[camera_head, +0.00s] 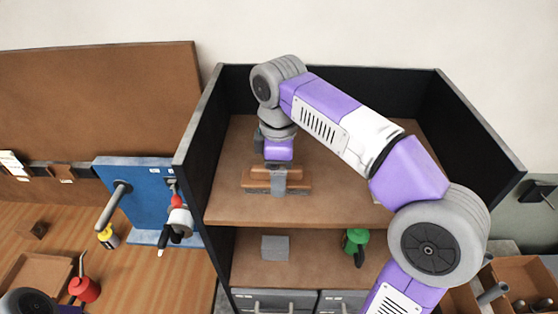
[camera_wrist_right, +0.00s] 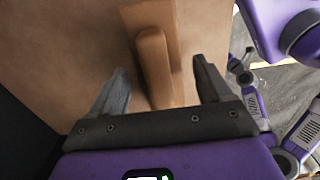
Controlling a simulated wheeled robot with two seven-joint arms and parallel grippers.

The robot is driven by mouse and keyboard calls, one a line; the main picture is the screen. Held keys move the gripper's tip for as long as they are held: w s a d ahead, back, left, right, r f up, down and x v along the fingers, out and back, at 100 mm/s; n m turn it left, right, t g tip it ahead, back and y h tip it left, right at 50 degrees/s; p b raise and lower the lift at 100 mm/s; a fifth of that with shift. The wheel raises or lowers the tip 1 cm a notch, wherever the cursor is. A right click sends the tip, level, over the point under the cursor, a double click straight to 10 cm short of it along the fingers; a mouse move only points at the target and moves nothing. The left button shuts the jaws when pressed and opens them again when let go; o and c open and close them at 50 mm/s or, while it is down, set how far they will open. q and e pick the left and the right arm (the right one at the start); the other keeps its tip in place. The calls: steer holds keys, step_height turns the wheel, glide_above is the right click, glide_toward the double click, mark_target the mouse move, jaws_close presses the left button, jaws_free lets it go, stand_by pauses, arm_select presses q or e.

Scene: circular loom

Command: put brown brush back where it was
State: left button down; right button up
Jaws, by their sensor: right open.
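The brown brush (camera_head: 298,186) lies on the upper shelf (camera_head: 330,212) of the black-walled cabinet, with a narrower handle block on a wider base. It also shows in the right wrist view (camera_wrist_right: 153,70). My right gripper (camera_head: 278,183) reaches down over it from above in the head view. In the right wrist view the gripper (camera_wrist_right: 160,68) is open, with one finger on each side of the handle block. Gaps show between the fingers and the brush there. My left gripper is out of view; only a part of my left arm shows at the bottom left corner.
The lower shelf holds a grey block (camera_head: 275,248) and a green tool (camera_head: 356,243). Black side walls (camera_head: 203,140) bound the cabinet. A blue board (camera_head: 143,195) with hung tools stands to its left. A red container (camera_head: 84,289) stands lower left. The upper shelf around the brush looks clear.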

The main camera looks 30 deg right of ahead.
steer(key=shift+r, duration=3.6)
